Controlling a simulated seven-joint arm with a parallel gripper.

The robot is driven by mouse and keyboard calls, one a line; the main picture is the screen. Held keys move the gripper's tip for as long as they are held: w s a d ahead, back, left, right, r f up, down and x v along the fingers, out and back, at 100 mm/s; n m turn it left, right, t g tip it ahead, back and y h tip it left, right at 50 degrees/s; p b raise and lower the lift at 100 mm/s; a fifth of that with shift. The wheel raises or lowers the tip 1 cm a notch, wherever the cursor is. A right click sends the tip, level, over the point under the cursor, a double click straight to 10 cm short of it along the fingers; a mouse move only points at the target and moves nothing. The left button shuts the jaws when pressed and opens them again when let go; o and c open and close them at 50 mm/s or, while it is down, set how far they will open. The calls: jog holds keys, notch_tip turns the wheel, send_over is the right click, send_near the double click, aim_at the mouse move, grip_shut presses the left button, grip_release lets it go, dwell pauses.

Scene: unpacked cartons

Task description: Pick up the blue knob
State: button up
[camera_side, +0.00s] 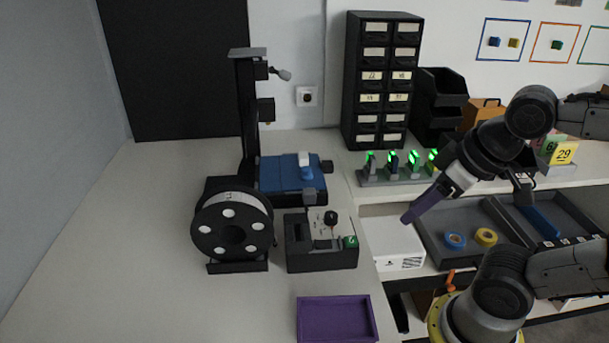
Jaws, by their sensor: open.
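I cannot make out a clear blue knob. A blue block-shaped device (283,182) with a pale upright piece (305,163) on top sits on the table, left of centre. In front of it, a dark control box (310,258) carries a dark round knob (331,217) and a green button (351,242). My gripper (409,217) has purple fingers and points down and left, over the white box, well to the right of the control box. It is open and empty; the fingers overlap in this view.
A black wheel (200,235) stands left of the control box, with a black column (246,110) behind. A purple tray (371,305) lies at the front. A white box (400,242) and a grey tray (433,258) with blue and yellow tape rolls are right. The table's left side is clear.

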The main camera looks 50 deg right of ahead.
dwell(0.4)
jog(key=o, duration=0.4)
jog(key=shift+o, duration=0.2)
